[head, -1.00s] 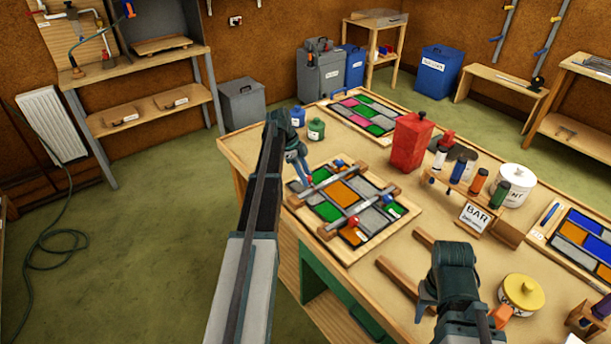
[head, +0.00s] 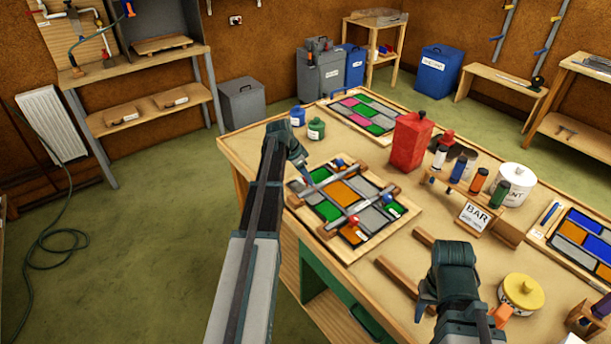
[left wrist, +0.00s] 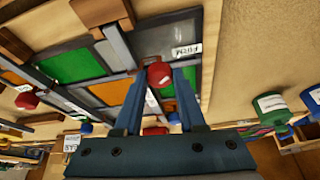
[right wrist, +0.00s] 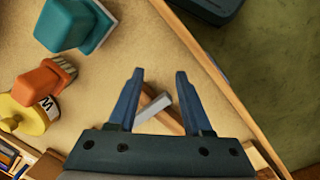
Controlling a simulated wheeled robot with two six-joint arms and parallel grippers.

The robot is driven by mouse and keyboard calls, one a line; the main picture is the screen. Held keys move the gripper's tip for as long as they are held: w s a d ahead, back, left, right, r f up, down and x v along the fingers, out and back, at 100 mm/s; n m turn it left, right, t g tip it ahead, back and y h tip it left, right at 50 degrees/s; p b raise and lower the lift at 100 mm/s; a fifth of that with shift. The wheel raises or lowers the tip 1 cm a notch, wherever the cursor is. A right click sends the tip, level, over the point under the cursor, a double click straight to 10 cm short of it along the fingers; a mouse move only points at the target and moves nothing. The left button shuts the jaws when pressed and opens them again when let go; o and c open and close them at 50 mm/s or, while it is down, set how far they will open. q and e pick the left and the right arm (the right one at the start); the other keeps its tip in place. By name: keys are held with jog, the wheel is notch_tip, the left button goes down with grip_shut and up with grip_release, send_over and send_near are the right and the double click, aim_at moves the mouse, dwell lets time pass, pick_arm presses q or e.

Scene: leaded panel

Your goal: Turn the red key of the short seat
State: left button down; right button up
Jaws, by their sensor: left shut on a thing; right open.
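The leaded panel (head: 328,211) lies on the bench, with orange, green and grey panes and metal bars across it. My left gripper (head: 309,182) is at the panel's far left corner. In the left wrist view, the left gripper (left wrist: 160,78) is shut on a red key (left wrist: 158,72), beside a wooden block and near a "FIRM" label (left wrist: 186,50). Another red key (head: 354,220) and a blue key (head: 387,198) sit on the near bar. Which seat is the short one cannot be told. My right gripper (right wrist: 160,75) is open and empty above the bench.
A yellow-lidded pot (head: 522,294) is near the right arm. Green (head: 316,128) and blue jars stand at the far left. Wooden strips lie in front.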

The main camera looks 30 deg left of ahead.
pick_arm(q)
jog(key=n, duration=0.2)
jog(key=n+y, duration=0.1)
jog(key=n, duration=0.1)
jog(key=n+y, duration=0.1)
jog(key=n, duration=0.1)
jog(key=shift+s+d+t, duration=0.1)
jog(key=shift+d+t, duration=0.15)
jog(key=shift+t, duration=0.05)
jog(key=n+y, duration=0.1)
jog(key=n, duration=0.2)
jog(key=n+g+y, duration=0.1)
jog(key=n, duration=0.2)
jog(key=shift+d+n+y, duration=0.1)
jog(key=shift+n+y, duration=0.2)
jog(key=shift+y, duration=0.1)
jog(key=n, duration=0.2)
jog(key=n+g+y, duration=0.1)
jog(key=n, duration=0.3)
jog(key=shift+w+d+n+g+y, duration=0.1)
jog(key=shift+w+n+g+y, duration=0.2)
jog(key=shift+g, duration=0.1)
jog(key=n+g, duration=0.1)
jog(key=n, duration=0.3)
jog(key=shift+w+y, duration=0.1)
jog(key=shift+y, duration=0.2)
jog(key=shift+n+g, duration=0.7)
jog(key=shift+n, duration=0.5)
jog(key=shift+d, duration=0.1)
